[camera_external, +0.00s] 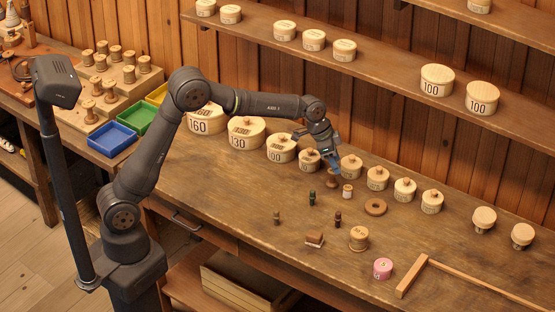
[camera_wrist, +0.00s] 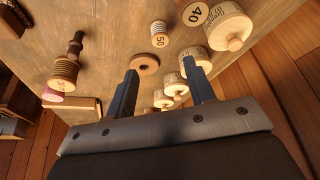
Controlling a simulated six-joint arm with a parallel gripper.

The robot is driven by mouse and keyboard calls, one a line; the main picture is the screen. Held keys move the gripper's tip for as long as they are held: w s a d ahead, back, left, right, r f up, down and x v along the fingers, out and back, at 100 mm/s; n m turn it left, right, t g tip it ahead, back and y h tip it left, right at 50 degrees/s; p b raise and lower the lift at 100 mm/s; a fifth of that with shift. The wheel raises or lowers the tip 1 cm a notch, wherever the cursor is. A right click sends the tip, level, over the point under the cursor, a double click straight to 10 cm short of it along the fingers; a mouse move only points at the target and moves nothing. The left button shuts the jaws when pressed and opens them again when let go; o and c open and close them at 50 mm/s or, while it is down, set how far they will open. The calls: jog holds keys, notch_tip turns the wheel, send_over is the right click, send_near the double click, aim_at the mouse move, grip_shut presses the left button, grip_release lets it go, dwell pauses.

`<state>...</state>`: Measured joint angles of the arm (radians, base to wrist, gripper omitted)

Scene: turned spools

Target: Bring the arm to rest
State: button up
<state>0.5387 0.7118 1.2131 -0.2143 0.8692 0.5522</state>
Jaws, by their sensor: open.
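My gripper (camera_external: 331,164) is at the end of my outstretched arm, over the middle of the wooden bench. In the wrist view its two dark fingers (camera_wrist: 160,68) stand apart with nothing held between them. In the external view the fingertips are close to a dark brown turned piece (camera_external: 332,180); I cannot tell whether they touch it. A small white-labelled spool (camera_external: 347,191) and a flat wooden ring (camera_external: 375,207) lie to the right of the gripper. The ring also shows beyond the fingers in the wrist view (camera_wrist: 145,64).
A row of round lidded boxes, one marked 130 (camera_external: 247,134), runs along the back. Small spools, a thread spool (camera_external: 358,238), a pink spool (camera_external: 383,268) and an angled wooden strip (camera_external: 415,271) lie in front. Coloured trays (camera_external: 112,138) are at left. The front-left bench is fairly clear.

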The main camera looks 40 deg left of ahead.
aim_at(346, 187)
jog(key=shift+f, duration=0.1)
jog(key=x, duration=1.2)
jog(key=shift+f, duration=0.3)
notch_tip(346, 187, up, 3)
jog(key=shift+s+r, duration=0.1)
jog(key=shift+r, duration=0.5)
